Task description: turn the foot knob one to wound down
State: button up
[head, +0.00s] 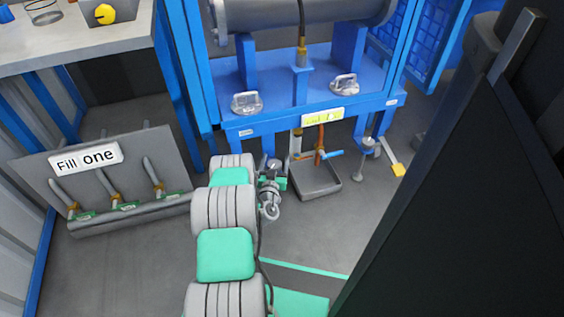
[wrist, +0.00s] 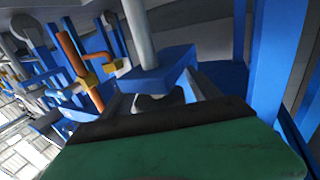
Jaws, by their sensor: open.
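My gripper (head: 273,172) is at the left front corner of the blue stand (head: 238,127), close under its edge, with its fingers mostly hidden in the head view. In the wrist view a green pad with a dark edge fills the bottom. Just beyond that edge, a grey rod (wrist: 139,35) runs into a blue bracket (wrist: 158,72). A dark knob-like part (wrist: 158,101) shows partly behind the dark edge; I cannot tell whether the gripper touches it. A similar screw foot (head: 368,146) stands at the stand's right side. No label shows which foot is one.
A grey tray (head: 315,182) lies on the floor under an orange pipe (head: 319,142), right of my gripper. A yellow-ended lever (head: 397,169) sticks out at the right. A panel marked "Fill one" (head: 110,170) with several handles stands left. A dark column blocks the right.

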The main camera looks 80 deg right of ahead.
jog(key=c, duration=1.4)
jog(key=shift+o, duration=0.2)
jog(key=shift+m+g, duration=0.4)
jog(key=shift+g, duration=0.2)
jog(key=m+g, duration=0.2)
jog(key=g, duration=0.1)
jog(key=s+m+g+y, duration=0.1)
jog(key=m+g, duration=0.1)
jog(key=g, duration=0.1)
jog(key=shift+s+a+g, duration=0.1)
jog(key=shift+g, duration=0.3)
jog(key=m+g+y, duration=0.2)
jog(key=m+g, duration=0.1)
jog(key=s+m+g+y, duration=0.1)
jog(key=g, duration=0.1)
jog(key=shift+a, duration=0.3)
jog(key=shift+s+m+g+y, duration=0.2)
jog(key=shift+m+g+y, duration=0.4)
jog(key=shift+m+g, duration=0.15)
